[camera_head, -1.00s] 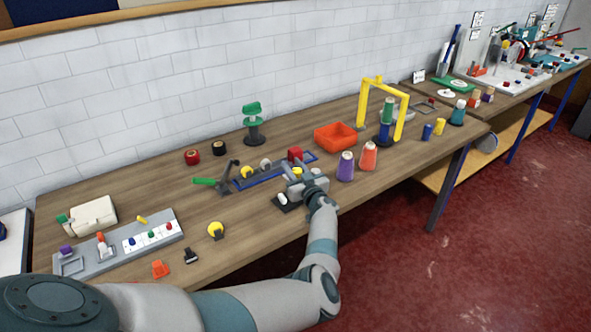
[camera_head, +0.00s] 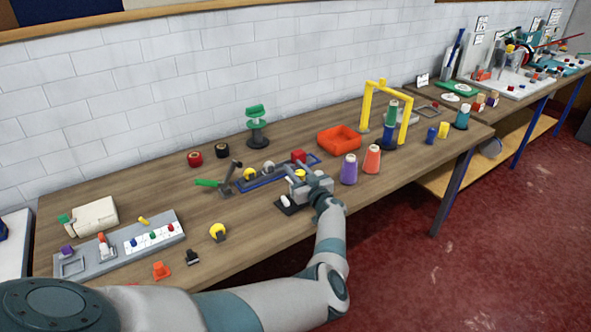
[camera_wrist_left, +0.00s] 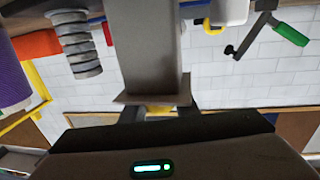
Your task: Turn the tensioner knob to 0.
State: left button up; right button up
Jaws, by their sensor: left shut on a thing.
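My left gripper (camera_head: 299,174) is low over the front middle of the workbench. Its jaws are shut on a small yellow knob (camera_head: 301,174), mostly hidden by the fingers. In the left wrist view a sliver of yellow (camera_wrist_left: 160,109) shows between the fingers, below a large grey block. Just in front of the gripper a white knob (camera_head: 285,201) stands on a black base (camera_head: 289,208). No scale or 0 mark can be read, so I cannot tell the knob's setting. My right gripper is out of view.
A blue frame (camera_head: 262,180) with a red block (camera_head: 298,156) lies behind the gripper. A crank with a green handle (camera_head: 208,183) stands to its left. Purple (camera_head: 348,170) and orange (camera_head: 372,159) spools stand close on its right. An orange tray (camera_head: 338,138) is farther back.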

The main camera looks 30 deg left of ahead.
pick_arm(q)
jog(key=shift+a, duration=0.1)
dwell(0.3)
jog(key=o, duration=1.1)
jog(key=shift+c, duration=0.2)
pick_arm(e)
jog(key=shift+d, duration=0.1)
